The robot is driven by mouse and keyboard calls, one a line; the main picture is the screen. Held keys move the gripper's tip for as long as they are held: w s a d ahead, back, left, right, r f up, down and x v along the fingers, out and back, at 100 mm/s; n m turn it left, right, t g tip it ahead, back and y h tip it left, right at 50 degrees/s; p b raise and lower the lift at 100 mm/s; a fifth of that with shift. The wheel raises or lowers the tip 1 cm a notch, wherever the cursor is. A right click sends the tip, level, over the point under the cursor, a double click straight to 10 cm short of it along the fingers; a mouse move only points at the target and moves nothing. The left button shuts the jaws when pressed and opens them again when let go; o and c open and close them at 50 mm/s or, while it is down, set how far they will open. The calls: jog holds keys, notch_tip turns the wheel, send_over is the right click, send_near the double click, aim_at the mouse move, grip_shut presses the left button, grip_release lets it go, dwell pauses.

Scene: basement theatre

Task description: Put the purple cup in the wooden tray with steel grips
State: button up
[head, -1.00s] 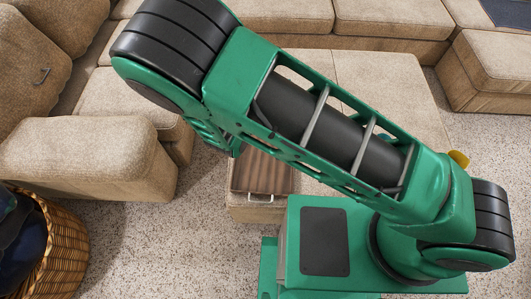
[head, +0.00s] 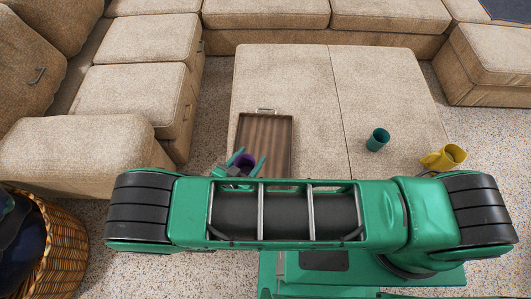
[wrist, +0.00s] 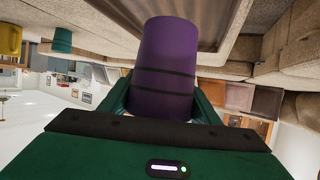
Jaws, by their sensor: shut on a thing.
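The purple cup (head: 245,163) is held between the fingers of my gripper (head: 250,158), which is shut on it. In the head view it overlaps the near left edge of the wooden tray (head: 270,128); its height above the tray is hard to tell. The tray lies on the beige ottoman, with a steel grip (head: 265,110) at its far end. My arm hides its near end. In the wrist view the purple cup (wrist: 165,70) fills the middle between the green fingers, and the tray's rim (wrist: 232,25) is beside it at upper right. The visible tray floor is empty.
A teal cup (head: 377,140) stands right of the tray on the ottoman (head: 310,80). A yellow mug (head: 445,157) is near the ottoman's right edge. Beige sofas (head: 140,75) surround the ottoman. A wicker basket (head: 65,240) is at lower left.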

aim_at(246, 168)
jog(key=shift+w+d+f, duration=0.85)
jog(key=shift+w+f, duration=0.15)
jog(key=shift+f, duration=0.45)
jog(key=shift+w+d+f, duration=0.8)
jog(key=shift+w+f, duration=0.25)
jog(key=shift+f, duration=0.4)
jog(key=shift+w+d+f, duration=0.85)
jog(key=shift+w+f, duration=0.15)
jog(key=shift+f, duration=0.45)
jog(key=shift+f, duration=0.1)
jog(key=o, duration=1)
jog(key=v, duration=1.2)
